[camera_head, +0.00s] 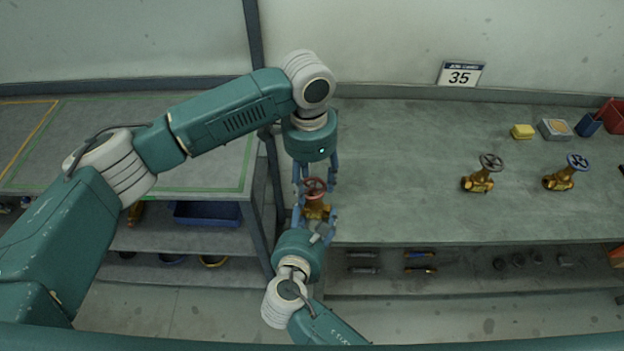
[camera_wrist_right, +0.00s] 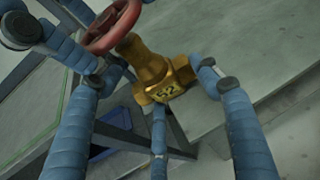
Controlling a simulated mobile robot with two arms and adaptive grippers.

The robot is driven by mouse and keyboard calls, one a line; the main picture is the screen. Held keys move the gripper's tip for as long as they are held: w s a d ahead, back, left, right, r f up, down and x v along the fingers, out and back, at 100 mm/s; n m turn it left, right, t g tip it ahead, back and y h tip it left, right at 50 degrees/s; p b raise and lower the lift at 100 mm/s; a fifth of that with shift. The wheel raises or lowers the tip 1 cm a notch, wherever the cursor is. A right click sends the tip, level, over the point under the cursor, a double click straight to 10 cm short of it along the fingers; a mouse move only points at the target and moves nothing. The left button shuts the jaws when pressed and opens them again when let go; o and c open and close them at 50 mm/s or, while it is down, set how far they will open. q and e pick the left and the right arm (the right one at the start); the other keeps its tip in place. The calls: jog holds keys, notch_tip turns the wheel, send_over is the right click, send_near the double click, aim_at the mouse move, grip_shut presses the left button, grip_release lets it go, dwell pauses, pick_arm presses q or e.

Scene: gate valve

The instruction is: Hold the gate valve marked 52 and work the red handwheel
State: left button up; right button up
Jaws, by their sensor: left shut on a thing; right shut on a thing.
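The brass gate valve (camera_head: 316,211) is held off the left end of the right bench, over the gap between benches. In the right wrist view its body (camera_wrist_right: 158,75) shows the mark 52. My right gripper (camera_head: 316,217) reaches up from below and is shut on the valve body, with blue fingers on either side. The red handwheel (camera_head: 314,186) sits on top of the valve; it also shows in the right wrist view (camera_wrist_right: 112,36). My left gripper (camera_head: 314,178) comes down from above and is shut on the handwheel; its fingers partly cover the rim.
Two other brass valves stand on the right bench (camera_head: 400,170), one with a dark wheel (camera_head: 480,175), one with a blue wheel (camera_head: 566,173). A yellow block (camera_head: 522,131) and a red bin (camera_head: 613,115) are at the back right.

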aim_at(312, 188)
pick_arm(q)
jog(key=shift+d+r+m, duration=0.15)
jog(key=shift+d+m, duration=0.1)
jog(key=shift+m, duration=1.05)
jog(key=shift+s+d, duration=0.1)
jog(key=shift+s, duration=0.05)
jog(key=o, duration=1.1)
jog(key=shift+o, duration=0.2)
jog(key=shift+a+r, duration=0.2)
jog(key=shift+r, duration=0.1)
notch_tip(312, 188, up, 11)
jog(key=shift+a+r, duration=0.15)
